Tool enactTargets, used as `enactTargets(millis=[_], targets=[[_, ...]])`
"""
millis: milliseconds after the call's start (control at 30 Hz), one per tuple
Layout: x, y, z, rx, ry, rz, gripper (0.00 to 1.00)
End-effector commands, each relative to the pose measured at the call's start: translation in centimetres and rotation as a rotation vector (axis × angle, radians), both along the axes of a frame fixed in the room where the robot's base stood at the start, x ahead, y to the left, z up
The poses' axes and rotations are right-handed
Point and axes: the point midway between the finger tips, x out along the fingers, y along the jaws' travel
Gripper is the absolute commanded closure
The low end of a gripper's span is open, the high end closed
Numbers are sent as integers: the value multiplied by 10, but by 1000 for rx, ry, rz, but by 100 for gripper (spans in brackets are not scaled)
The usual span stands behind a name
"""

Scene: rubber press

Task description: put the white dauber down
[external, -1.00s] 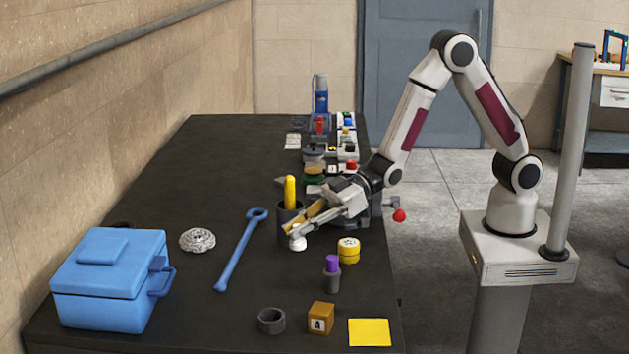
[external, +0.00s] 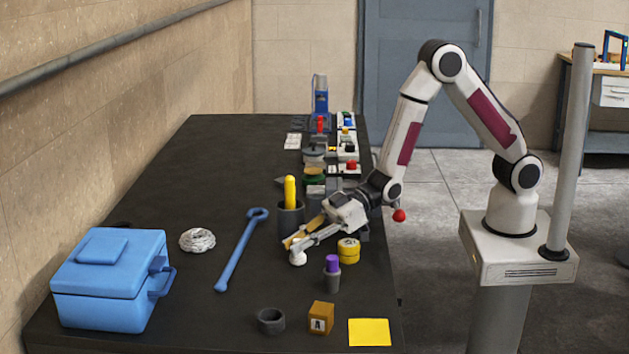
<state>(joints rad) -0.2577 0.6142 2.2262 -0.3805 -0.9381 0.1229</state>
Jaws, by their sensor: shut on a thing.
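The white dauber (external: 297,259) is at the tip end of my gripper (external: 301,242), low over the black bench, just in front of the dark cup. My gripper is shut on it, tilted down and to the left. A tan-yellow strip beside the pale finger shows there too; I cannot tell if it is part of the gripper or of the dauber. Whether the dauber touches the bench top (external: 190,280) is too small to tell.
A dark cup (external: 290,222) with a yellow-handled tool (external: 290,190) stands close behind. A yellow round tin (external: 348,252) and a purple-topped holder (external: 332,275) are to the right. A blue wrench (external: 238,253) lies left. Bare bench lies in front of the dauber.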

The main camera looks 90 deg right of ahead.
Motion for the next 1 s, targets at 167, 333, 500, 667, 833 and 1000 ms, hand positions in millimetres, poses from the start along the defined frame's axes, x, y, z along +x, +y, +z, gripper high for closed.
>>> enactTargets(millis=[167, 333, 500, 667, 833, 1000], targets=[[0, 0, -1, 1, -1, 0, 100], [0, 0, -1, 1, -1, 0, 100], [0, 0, -4, 0, 0, 0, 78], [0, 0, -4, 0, 0, 0, 69], [0, 0, -3, 0, 0, 0, 69], [0, 0, -2, 1, -1, 0, 69]])
